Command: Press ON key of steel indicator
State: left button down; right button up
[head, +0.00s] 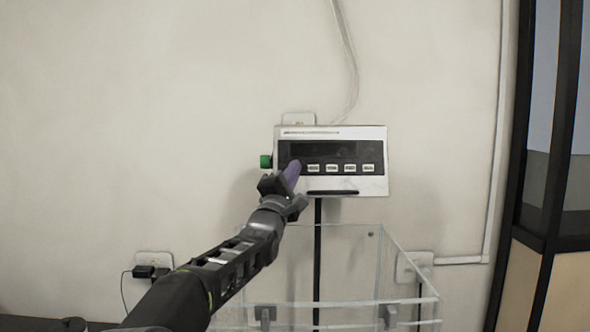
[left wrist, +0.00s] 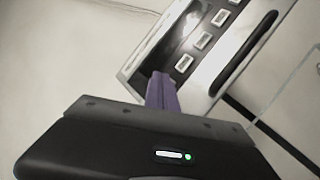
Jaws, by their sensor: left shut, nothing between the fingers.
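The steel indicator (head: 360,187) is a silver box on a black post, with a dark blank display and a row of pale keys below it. In the left wrist view the indicator (left wrist: 133,62) is tilted, and the fingertips (left wrist: 162,85) lie over the panel's near end. I cannot tell whether they touch a key. My right gripper is not in view.
A clear-walled bin (head: 345,302) stands below the indicator. A cable (head: 350,70) runs up the wall above it. A wall socket with a black plug (head: 145,271) is at lower left. A dark-framed cabinet (head: 540,190) stands at the right. The wall left of the indicator is clear.

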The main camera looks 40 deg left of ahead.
pick_arm(q)
jog(key=shift+w+a+f, duration=0.1)
jog(key=shift+w+a, duration=0.05)
jog(key=shift+w, duration=0.05)
dwell(0.4)
jog(key=shift+s+d+r+b, duration=0.2)
jog(key=shift+s+d+b, duration=0.25)
jog(key=shift+s+b, duration=0.25)
jog(key=s+d+b, duration=0.1)
jog(key=s+d+r+b, duration=0.1)
jog(key=s+d+b, duration=0.1)
jog(key=b, duration=0.1)
jog(key=shift+s+r, duration=0.25)
jog(key=shift+s, duration=0.05)
dwell(0.3)
dwell(0.8)
